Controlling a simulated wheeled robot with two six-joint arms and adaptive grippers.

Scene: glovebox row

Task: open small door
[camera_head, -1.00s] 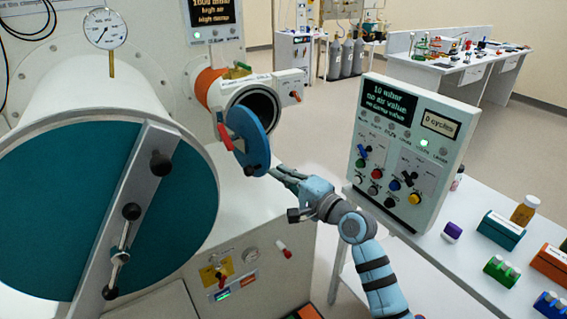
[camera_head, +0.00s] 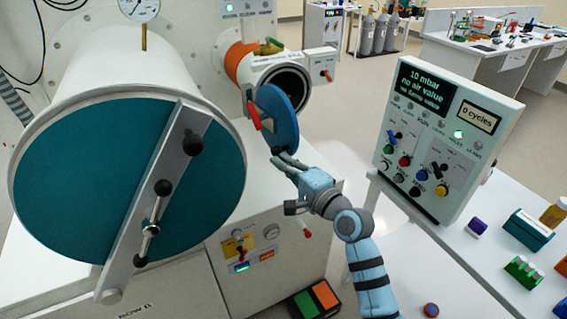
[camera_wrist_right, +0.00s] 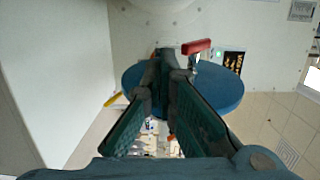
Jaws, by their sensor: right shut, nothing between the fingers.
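The small door (camera_head: 277,117) is a round blue disc with a red handle (camera_head: 253,112). In the head view it stands swung out in front of the small port (camera_head: 290,82), whose dark opening shows. My right gripper (camera_head: 281,158) is shut and empty at the door's lower edge, by a dark knob; whether it touches cannot be told. In the right wrist view the door (camera_wrist_right: 222,90) spreads behind the fingers (camera_wrist_right: 168,62), with the red handle (camera_wrist_right: 197,46) above them. My left gripper is out of view.
A large teal door (camera_head: 80,185) with a metal bar fills the left. A control panel (camera_head: 440,135) stands on a white bench at the right, with small bottles and boxes. A black tray with green and orange pads (camera_head: 315,298) lies below. Floor shows between.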

